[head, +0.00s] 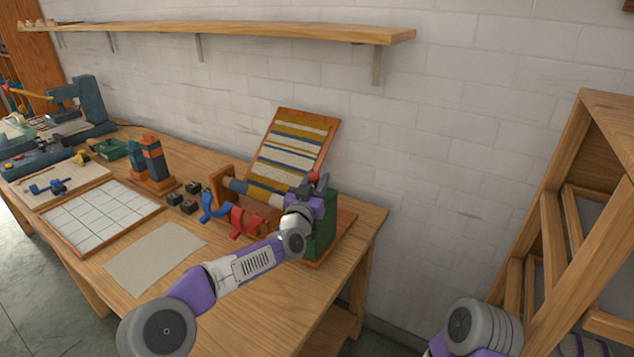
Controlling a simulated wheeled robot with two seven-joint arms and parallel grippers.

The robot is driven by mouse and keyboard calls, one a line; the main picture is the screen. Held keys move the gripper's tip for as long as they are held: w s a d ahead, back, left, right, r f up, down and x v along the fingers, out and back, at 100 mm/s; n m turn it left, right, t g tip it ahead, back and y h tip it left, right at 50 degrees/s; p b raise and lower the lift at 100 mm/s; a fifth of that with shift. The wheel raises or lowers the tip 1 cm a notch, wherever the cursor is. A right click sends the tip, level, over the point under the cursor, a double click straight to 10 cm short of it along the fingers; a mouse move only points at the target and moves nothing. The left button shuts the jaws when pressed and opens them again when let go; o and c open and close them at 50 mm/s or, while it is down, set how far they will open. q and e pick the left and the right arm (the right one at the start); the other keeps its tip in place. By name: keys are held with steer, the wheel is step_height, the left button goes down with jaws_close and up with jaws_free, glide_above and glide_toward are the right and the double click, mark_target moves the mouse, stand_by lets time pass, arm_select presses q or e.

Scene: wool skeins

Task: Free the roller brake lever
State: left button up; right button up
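The roller (256,192) is a bar wound with yellow and grey-white bands. It lies between a wooden end board (220,185) and a green housing (327,232) near the table's right end. A red knob (314,176), which looks like the top of the brake lever, shows above the housing. My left gripper (315,187) is at this knob, its dark fingers close around or in front of it. I cannot tell whether they touch or grip it. My wrist hides the lever's shaft and part of the housing. My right gripper is out of view.
A striped sloping panel (293,145) stands behind the roller. Blue (213,207) and red (245,222) curved pieces are in front. A gridded board (100,217) and grey sheet (155,258) lie left. A shelf (230,31) hangs above; a wooden rack (548,215) stands right.

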mark_target(315, 184)
arm_select(q)
steer(key=shift+f, duration=0.15)
steer(key=shift+s, duration=0.2)
steer(key=v, duration=0.6)
steer(key=shift+s+a+p, duration=0.1)
steer(key=shift+s+p, duration=0.1)
steer(key=shift+p, duration=0.1)
steer(key=shift+s+a+f, duration=0.1)
steer(key=shift+s+a, duration=0.05)
steer(key=shift+s, duration=0.2)
